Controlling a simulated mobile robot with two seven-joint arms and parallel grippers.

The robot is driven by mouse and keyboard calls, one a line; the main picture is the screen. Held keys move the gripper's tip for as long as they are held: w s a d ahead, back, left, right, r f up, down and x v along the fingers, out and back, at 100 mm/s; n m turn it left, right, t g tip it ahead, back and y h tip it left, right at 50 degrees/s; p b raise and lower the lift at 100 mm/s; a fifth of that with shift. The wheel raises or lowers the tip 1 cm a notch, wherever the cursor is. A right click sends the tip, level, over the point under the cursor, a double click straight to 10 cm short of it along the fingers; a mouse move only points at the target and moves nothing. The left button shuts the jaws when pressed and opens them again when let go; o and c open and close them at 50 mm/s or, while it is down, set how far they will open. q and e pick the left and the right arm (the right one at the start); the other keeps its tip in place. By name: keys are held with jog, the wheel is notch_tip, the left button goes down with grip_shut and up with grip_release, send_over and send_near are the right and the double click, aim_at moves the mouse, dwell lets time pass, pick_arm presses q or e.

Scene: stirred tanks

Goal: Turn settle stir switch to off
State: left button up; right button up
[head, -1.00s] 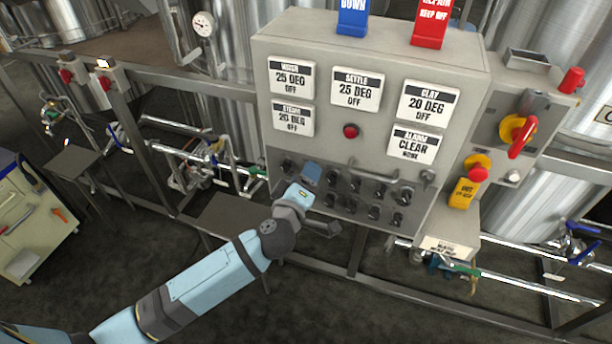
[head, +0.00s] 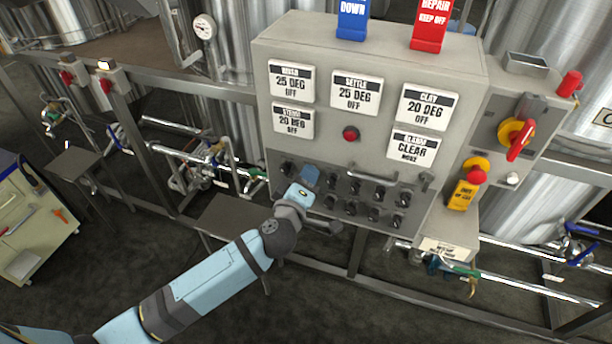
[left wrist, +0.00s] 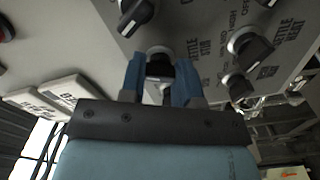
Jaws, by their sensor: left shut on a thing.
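The grey control panel (head: 262,120) carries rows of black rotary switches along its lower part. My left gripper (head: 310,177) is at the left part of these rows, its fingers up against the panel. In the left wrist view my left gripper (left wrist: 160,78) has its two blue fingers on either side of a black switch knob (left wrist: 160,67) with a silver collar, and is shut on it. The knob's exact pointing is mostly hidden by the fingers. My right gripper is not in view.
Neighbouring knobs (left wrist: 136,14) (left wrist: 250,46) stand close around the gripped one. A settle sign (head: 356,93) reads "25 DEG OFF". A horizontal handle (head: 372,178) and a red-and-yellow main switch (head: 517,137) are to the right. A rail (head: 190,88) runs left.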

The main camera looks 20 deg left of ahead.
pick_arm(q)
jog(key=n+p, duration=0.6)
jog(key=n, duration=0.5)
jog(key=shift+n, duration=0.3)
dwell(0.4)
jog(key=o, duration=0.9)
jog(key=shift+s, duration=0.15)
